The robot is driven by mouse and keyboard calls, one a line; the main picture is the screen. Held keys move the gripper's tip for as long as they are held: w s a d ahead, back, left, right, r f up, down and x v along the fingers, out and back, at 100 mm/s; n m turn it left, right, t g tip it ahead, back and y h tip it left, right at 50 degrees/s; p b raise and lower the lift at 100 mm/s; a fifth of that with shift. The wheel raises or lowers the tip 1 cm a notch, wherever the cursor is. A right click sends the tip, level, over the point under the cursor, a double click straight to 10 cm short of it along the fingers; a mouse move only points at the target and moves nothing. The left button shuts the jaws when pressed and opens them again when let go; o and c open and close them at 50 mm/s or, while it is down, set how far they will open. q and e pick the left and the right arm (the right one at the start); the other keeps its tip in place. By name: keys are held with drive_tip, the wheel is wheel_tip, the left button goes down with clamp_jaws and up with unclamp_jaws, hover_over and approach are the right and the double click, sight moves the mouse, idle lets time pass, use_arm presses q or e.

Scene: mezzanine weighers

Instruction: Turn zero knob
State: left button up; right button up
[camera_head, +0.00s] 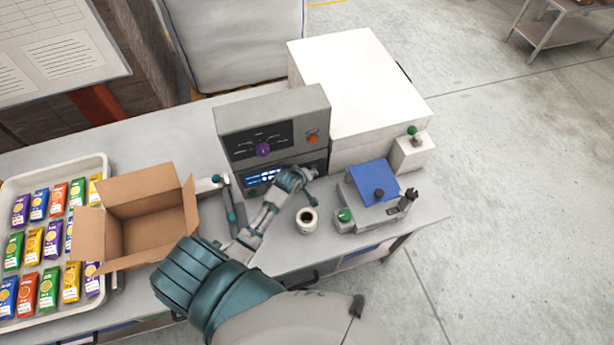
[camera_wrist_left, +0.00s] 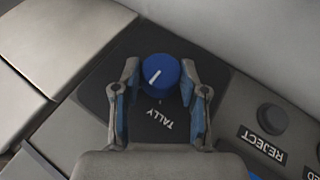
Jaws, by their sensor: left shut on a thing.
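A grey control box (camera_head: 270,108) stands on the bench. A purple knob (camera_head: 263,149) is on its upper dark panel, with labels too small to read. My left gripper (camera_head: 308,182) is at the lower right of the box front. In the left wrist view, a blue knob (camera_wrist_left: 161,73) with a white pointer line sits on a dark plate marked TALLY. The fingers of my left gripper (camera_wrist_left: 160,85) stand on either side of it, shut on it. No label reading zero is legible. My right gripper is not seen.
A white mug (camera_head: 307,221) stands just below my left gripper. A small device with a blue top (camera_head: 374,175) is to its right. An open carton (camera_head: 150,225) and a tray of packets (camera_head: 103,163) lie left. In the wrist view, a dark REJECT button (camera_wrist_left: 272,118) is to the right.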

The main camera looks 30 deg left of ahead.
use_arm(q)
drive_tip(key=shift+d+f+m+g+y, duration=0.2)
drive_tip(key=shift+g+y, duration=0.2)
drive_tip(key=shift+g, duration=0.2)
drive_tip(key=shift+d+f+m+g+y, duration=0.1)
drive_tip(key=shift+d+m+g+y, duration=0.1)
drive_tip(key=shift+g+y, duration=0.3)
drive_tip(key=g+y, duration=0.2)
drive_tip(key=shift+w+d+m+g, duration=0.15)
drive_tip(key=shift+m+g, duration=0.15)
drive_tip(key=shift+m, duration=0.1)
drive_tip(key=shift+w+m+g+y, duration=0.15)
drive_tip(key=shift+m+g+y, duration=0.25)
drive_tip(key=shift+g+y, duration=0.75)
drive_tip(key=shift+w+r+g+y, duration=0.15)
drive_tip(key=shift+g+y, duration=0.1)
drive_tip(key=shift+g, duration=0.2)
drive_tip(key=shift+r, duration=0.1)
drive_tip(key=o, duration=1.1)
drive_tip(key=v, duration=1.2)
drive_tip(key=shift+w+d, duration=0.1)
drive_tip(key=shift+d, duration=0.2)
